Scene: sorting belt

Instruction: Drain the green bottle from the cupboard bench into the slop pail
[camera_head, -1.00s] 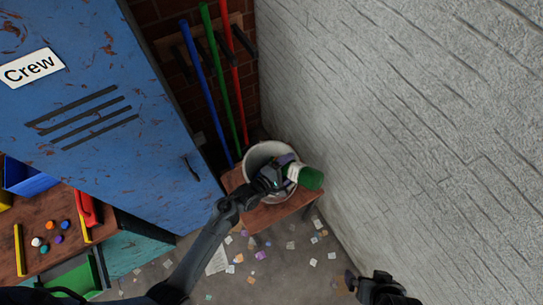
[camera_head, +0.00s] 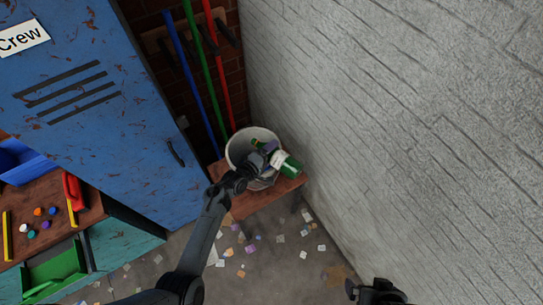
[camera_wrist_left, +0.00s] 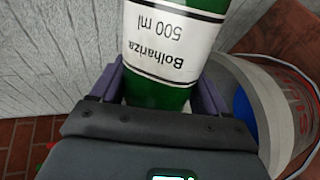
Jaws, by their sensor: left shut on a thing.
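The green bottle (camera_head: 290,166) with a white label is held in my left gripper (camera_head: 270,157). It lies tilted across the slop pail (camera_head: 236,150), its neck toward the pail's mouth and its base out to the lower right. In the left wrist view the bottle (camera_wrist_left: 172,45) sits between the purple fingers, its label upside down reading "Bolhariza 500 ml". The white pail (camera_wrist_left: 262,100) stands at the right there, with something blue inside. I cannot see whether liquid runs out. My right gripper (camera_head: 378,292) is at the bottom edge, away from the pail; its fingers are unclear.
A blue "Crew" locker (camera_head: 110,110) is at the left. Blue, green and red poles (camera_head: 205,75) hang behind. Paper scraps litter the floor. A bench with bottle caps (camera_head: 40,225) is at far left.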

